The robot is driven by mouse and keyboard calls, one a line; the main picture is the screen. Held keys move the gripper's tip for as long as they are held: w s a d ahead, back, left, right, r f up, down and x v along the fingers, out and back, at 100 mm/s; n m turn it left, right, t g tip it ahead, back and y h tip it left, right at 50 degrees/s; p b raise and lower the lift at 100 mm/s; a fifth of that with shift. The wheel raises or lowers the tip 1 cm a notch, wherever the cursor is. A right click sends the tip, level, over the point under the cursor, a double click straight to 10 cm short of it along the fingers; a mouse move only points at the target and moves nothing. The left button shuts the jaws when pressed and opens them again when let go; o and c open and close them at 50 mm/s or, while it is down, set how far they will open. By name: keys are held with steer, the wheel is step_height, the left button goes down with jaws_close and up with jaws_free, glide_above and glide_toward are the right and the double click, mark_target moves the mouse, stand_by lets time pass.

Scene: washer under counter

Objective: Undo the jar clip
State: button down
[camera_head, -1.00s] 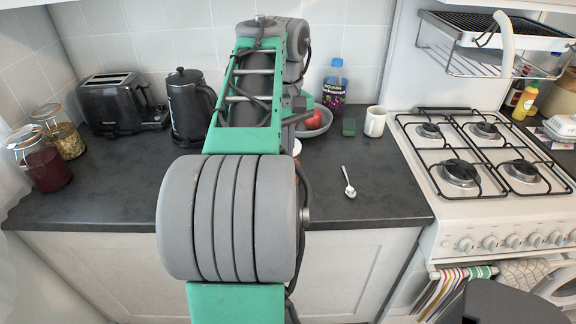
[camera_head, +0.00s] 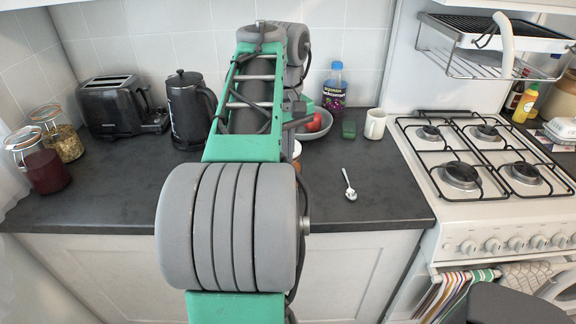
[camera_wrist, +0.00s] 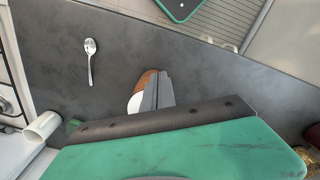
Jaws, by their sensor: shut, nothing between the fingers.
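Two glass clip jars stand at the left end of the counter in the head view. The front jar (camera_head: 46,170) holds something dark red, and the jar behind it (camera_head: 66,143) holds something yellowish. Their wire clips are too small to read. In the wrist view, glass and yellowish contents (camera_wrist: 309,157) show at the lower right edge. My gripper (camera_wrist: 163,76) is shut and empty above the counter, well apart from the jars. In the head view my own arm hides it. A brown and white round item (camera_wrist: 141,93) lies partly hidden behind the fingers.
A toaster (camera_head: 118,107) and a black kettle (camera_head: 188,110) stand behind and right of the jars. A spoon (camera_head: 348,184), mug (camera_head: 375,124), bowl (camera_head: 318,128) and bottle (camera_head: 334,88) are right of my arm. The hob (camera_head: 480,160) is further right. The counter's front left is clear.

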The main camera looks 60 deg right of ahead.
steer(key=shift+s+a+f+b, duration=0.15)
steer(key=shift+a+f+b, duration=0.15)
steer(key=shift+f, duration=0.25)
steer(key=shift+s+a+f+b, duration=0.15)
steer(key=shift+f+b, duration=0.1)
steer(key=shift+f, duration=0.3)
steer(key=shift+w+d+f, duration=0.15)
steer(key=shift+d+f, duration=0.05)
steer(key=shift+d, duration=0.1)
steer(key=shift+r, duration=0.15)
step_height(320, 180, up, 9)
steer(key=s+a+p, duration=0.1)
steer(key=a+p, duration=0.1)
steer(key=p, duration=0.6)
steer(key=shift+s+a, duration=0.25)
steer(key=shift+a, duration=0.15)
steer(key=shift+f, duration=0.2)
